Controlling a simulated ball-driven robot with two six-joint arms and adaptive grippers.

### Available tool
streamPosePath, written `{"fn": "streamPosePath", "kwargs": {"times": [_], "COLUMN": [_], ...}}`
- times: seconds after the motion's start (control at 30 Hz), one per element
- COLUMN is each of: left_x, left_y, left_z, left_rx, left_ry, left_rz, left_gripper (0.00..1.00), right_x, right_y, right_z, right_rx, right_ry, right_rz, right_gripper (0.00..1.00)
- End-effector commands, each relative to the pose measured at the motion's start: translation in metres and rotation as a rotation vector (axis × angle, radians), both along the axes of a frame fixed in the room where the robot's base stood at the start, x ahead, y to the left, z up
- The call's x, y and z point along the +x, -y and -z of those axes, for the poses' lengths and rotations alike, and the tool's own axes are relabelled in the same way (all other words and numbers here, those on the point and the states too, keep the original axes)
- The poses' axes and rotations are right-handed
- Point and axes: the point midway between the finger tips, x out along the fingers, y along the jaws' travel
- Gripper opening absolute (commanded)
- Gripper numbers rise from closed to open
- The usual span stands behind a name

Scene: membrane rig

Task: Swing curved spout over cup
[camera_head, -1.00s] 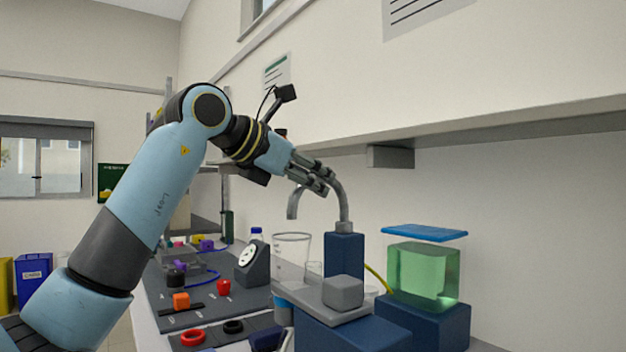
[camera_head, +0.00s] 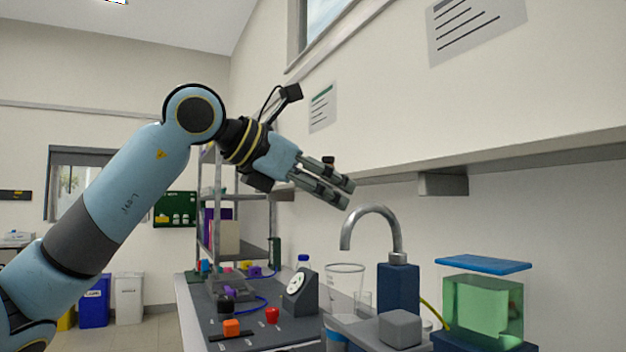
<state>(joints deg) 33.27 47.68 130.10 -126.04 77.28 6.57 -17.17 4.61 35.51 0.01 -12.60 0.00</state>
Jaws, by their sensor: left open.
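The curved grey spout (camera_head: 373,213) rises from a dark blue block (camera_head: 398,290) and arches to the left. Its open end points down, above a clear cup (camera_head: 345,285). My right gripper is not in view.
A tank of green liquid (camera_head: 484,308) with a blue lid (camera_head: 483,264) stands at the right. A dial gauge (camera_head: 301,291), an orange cube (camera_head: 231,327) and a red piece (camera_head: 272,315) stand on the bench mat. A wall shelf (camera_head: 540,165) overhangs the right side.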

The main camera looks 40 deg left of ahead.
Motion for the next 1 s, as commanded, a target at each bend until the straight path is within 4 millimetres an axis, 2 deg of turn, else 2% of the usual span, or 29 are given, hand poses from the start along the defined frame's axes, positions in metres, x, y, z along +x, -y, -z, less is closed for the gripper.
{"fn": "streamPosePath", "kwargs": {"times": [0.2,0.4,1.0], "left_x": [-0.018,-0.026,-0.028], "left_y": [-0.009,-0.010,-0.009], "left_z": [-0.008,-0.011,-0.012], "left_rx": [0.006,0.002,-0.001], "left_ry": [0.003,0.001,0.001], "left_rz": [-0.004,0.001,0.001], "left_gripper": [0.41,0.41,0.41], "right_x": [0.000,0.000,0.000], "right_y": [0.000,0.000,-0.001], "right_z": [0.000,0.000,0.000], "right_rx": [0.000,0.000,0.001], "right_ry": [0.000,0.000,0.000], "right_rz": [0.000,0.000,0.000], "right_gripper": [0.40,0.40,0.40]}}
